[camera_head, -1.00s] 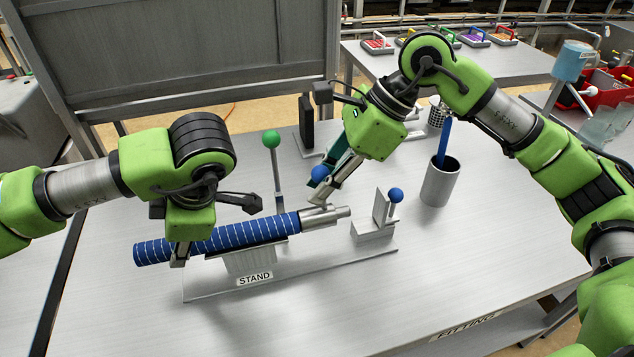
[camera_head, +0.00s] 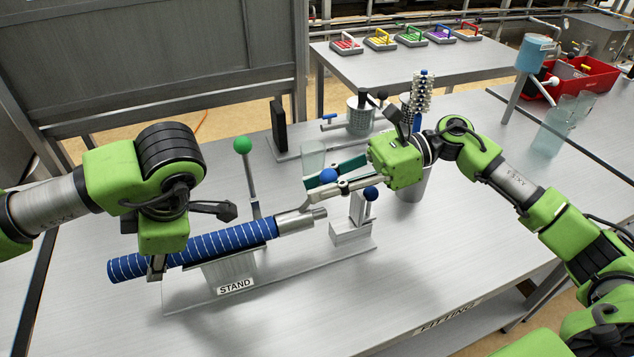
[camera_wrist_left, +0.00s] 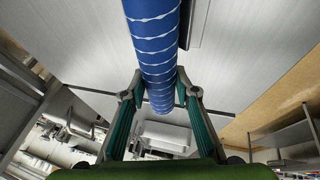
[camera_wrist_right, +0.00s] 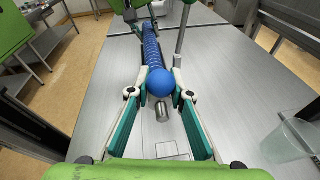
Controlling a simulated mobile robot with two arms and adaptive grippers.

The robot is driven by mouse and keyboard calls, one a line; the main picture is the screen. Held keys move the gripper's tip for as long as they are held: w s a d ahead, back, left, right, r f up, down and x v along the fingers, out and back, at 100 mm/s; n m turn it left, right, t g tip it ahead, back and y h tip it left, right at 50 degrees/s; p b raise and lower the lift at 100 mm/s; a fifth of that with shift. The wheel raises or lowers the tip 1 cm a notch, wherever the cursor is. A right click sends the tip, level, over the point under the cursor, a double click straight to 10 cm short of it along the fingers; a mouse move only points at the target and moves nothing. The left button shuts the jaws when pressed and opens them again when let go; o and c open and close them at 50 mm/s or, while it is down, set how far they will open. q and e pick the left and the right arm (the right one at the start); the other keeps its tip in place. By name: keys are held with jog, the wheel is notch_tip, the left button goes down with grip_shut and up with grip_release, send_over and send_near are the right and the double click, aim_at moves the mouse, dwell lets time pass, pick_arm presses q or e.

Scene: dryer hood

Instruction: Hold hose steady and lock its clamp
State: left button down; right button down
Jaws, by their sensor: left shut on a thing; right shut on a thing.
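The blue hose (camera_head: 205,248) with white lines lies on the stand (camera_head: 226,272), with a metal fitting (camera_head: 296,224) at its right end. My left gripper (camera_head: 157,268) is shut around the hose near its left end; its fingers flank the hose in the left wrist view (camera_wrist_left: 157,88). My right gripper (camera_head: 322,186) is shut on a blue ball knob (camera_head: 328,176) above the fitting. In the right wrist view the knob (camera_wrist_right: 161,82) sits between the fingertips. The clamp lever below the knob is mostly hidden by the fingers.
A green-ball post (camera_head: 242,145) rises behind the hose. A clear cup (camera_head: 313,155) stands behind my right fingers. The front of the table is clear.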

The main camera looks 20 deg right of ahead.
jog(key=shift+d+f+y, duration=0.2)
jog(key=shift+y, duration=0.2)
jog(key=c, duration=1.8)
grip_release()
jog(key=v, duration=1.2)
jog(key=shift+s, duration=0.1)
pick_arm(q)
jog(key=c, duration=1.5)
grip_release()
